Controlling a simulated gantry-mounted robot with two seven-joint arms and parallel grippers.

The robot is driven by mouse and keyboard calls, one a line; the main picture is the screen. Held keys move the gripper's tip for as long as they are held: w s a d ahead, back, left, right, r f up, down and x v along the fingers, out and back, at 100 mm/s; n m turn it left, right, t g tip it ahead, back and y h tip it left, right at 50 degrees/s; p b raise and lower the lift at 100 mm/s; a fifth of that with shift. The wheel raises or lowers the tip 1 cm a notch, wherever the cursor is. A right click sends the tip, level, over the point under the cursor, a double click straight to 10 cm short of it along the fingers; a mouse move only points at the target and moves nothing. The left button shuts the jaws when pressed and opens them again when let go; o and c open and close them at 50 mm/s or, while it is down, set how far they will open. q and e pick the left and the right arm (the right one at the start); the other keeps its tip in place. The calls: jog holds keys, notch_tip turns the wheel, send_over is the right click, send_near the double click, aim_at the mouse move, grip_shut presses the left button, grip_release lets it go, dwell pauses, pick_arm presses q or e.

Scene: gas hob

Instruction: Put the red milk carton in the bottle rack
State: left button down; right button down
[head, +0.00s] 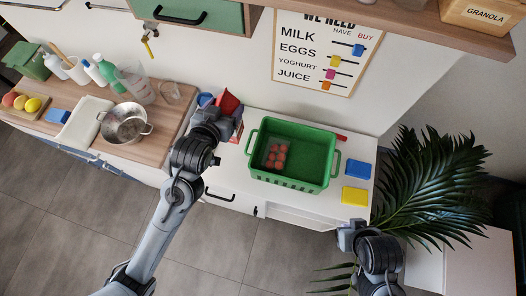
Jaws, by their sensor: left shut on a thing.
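The red milk carton (229,103) shows as a red shape at the left end of the white counter, just beyond my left gripper (216,118). My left gripper is shut on it, and the gripper and wrist hide much of the carton. My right gripper (350,233) is at the lower right, by the counter's front right corner and apart from the carton. Its fingers are too small and dark to show whether they are open. I cannot make out a bottle rack clearly.
A green basket (262,126) holding red round items stands on the white counter (345,218). Blue (357,168) and yellow (355,196) blocks lie right of it. A steel pot (124,123) and several bottles stand on the wooden top at left. A plant (425,185) borders the right.

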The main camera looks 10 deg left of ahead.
pick_arm(q)
jog(key=shift+w+d+f, duration=0.1)
jog(key=shift+d, duration=0.05)
notch_tip(320, 180, down, 18)
jog(key=shift+r, duration=0.25)
dwell(0.5)
jog(key=shift+c, duration=2.3)
grip_release()
jog(key=shift+f, duration=0.25)
jog(key=o, duration=0.5)
jog(key=shift+c, duration=0.2)
